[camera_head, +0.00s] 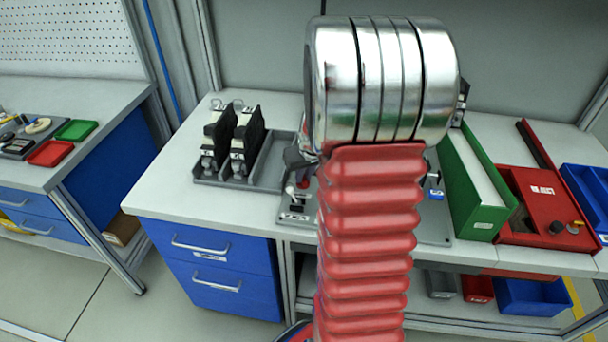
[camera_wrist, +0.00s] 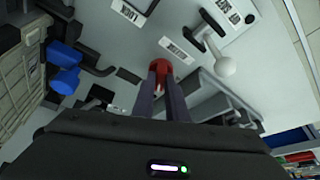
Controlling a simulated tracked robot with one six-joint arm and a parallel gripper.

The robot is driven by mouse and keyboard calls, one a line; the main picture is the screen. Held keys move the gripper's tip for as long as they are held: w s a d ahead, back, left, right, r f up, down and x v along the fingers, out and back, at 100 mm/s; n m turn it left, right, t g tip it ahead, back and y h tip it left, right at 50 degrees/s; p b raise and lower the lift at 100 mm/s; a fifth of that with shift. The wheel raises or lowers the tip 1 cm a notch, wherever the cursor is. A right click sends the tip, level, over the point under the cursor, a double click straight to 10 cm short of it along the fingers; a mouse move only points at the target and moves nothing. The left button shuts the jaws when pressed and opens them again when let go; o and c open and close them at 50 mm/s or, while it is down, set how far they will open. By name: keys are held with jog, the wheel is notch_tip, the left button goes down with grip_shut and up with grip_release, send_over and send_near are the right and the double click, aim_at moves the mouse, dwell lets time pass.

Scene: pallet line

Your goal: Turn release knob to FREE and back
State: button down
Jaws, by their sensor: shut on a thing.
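In the wrist view my gripper (camera_wrist: 162,88) has its two dark fingers close together, shut on a small red knob (camera_wrist: 160,66). The knob stands on a pale panel (camera_wrist: 140,45); the fingers hide most of it, so I cannot tell which way it points. One label (camera_wrist: 127,13) near it reads LOCK. Another small label (camera_wrist: 178,51) sits close beside the knob and is too blurred to read. In the head view my chrome and red arm hides the gripper and the knob.
A white ball-ended lever (camera_wrist: 224,66) stands right of the knob, and blue parts (camera_wrist: 65,65) lie to the left. In the head view a grey rack with black plates (camera_head: 238,180) stands left of my arm. A green bin (camera_head: 470,190) and a red box (camera_head: 540,205) are right.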

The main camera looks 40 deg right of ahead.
dwell(0.4)
jog(key=c, duration=1.8)
grip_release()
jog(key=shift+o, duration=0.2)
jog(key=v, duration=1.3)
jog(key=shift+s+r, duration=0.25)
jog(key=shift+r, duration=0.05)
jog(key=shift+s, duration=0.1)
